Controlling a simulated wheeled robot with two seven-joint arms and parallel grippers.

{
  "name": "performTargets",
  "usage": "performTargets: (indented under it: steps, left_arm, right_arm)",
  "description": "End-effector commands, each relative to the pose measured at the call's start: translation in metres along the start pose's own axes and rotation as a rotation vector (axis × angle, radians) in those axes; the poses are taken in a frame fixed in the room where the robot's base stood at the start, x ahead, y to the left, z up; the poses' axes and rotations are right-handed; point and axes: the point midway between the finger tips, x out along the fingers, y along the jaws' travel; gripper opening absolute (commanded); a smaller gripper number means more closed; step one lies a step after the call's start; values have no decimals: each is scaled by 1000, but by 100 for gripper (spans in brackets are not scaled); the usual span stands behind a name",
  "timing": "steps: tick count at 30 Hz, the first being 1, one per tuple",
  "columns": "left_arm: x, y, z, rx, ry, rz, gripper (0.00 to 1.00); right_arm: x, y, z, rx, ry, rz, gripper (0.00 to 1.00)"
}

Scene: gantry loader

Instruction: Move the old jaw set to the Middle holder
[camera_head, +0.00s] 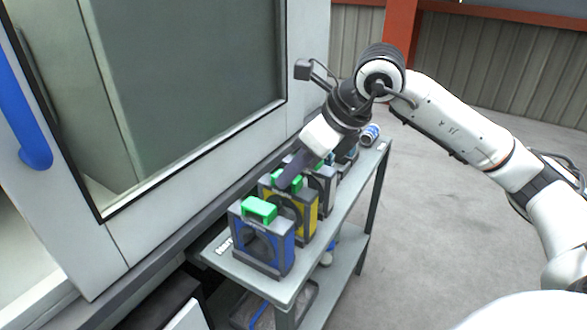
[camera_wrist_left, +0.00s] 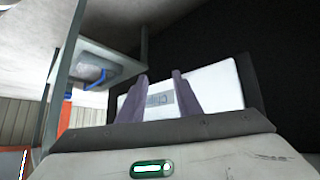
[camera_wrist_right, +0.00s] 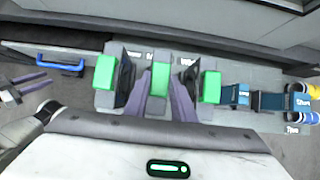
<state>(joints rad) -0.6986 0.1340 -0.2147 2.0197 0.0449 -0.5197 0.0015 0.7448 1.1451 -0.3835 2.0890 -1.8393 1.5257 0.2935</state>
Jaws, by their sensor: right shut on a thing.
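Three jaw sets with green handles stand in a row on the grey cart (camera_head: 221,265). The near one is blue-sided (camera_head: 262,247), the middle one yellow-sided (camera_head: 308,222), the far one grey (camera_head: 328,192). My right gripper (camera_head: 287,183) reaches down from above and is shut on the green handle of the yellow-sided jaw set. In the right wrist view its fingers hold the middle green handle (camera_wrist_right: 160,80), between two other green handles (camera_wrist_right: 105,80) (camera_wrist_right: 210,87). The yellow-sided set appears to stand at the cart top. I cannot tell which set is the old one. My left gripper (camera_wrist_left: 160,85) is open and empty.
The machine's large windowed door (camera_head: 190,80) with a blue handle (camera_head: 25,120) borders the cart on the left. A can (camera_head: 370,133) stands at the cart's far end. A lower shelf (camera_head: 345,262) holds a tray. The floor to the right is clear.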

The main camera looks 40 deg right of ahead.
Motion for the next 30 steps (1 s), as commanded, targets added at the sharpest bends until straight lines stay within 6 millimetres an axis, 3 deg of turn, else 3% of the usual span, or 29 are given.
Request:
performTargets:
  steps: [5, 6, 10, 20, 30]
  left_arm:
    - [3, -1, -1, 1, 6, -1, 31]
    - [3, -1, -2, 2, 7, -1, 31]
    - [3, -1, -3, 2, 9, -1, 31]
    - [2, -1, -5, -1, 13, 1, 31]
    - [-4, 0, -12, 0, 18, 2, 31]
  right_arm:
    - [2, 0, -1, 0, -4, -1, 0]
    - [2, 0, 0, 0, -4, -1, 25]
    - [1, 0, 0, 0, -3, -1, 45]
    - [3, 0, -2, 0, 2, 1, 45]
    - [-58, -1, 0, 0, -4, -5, 45]
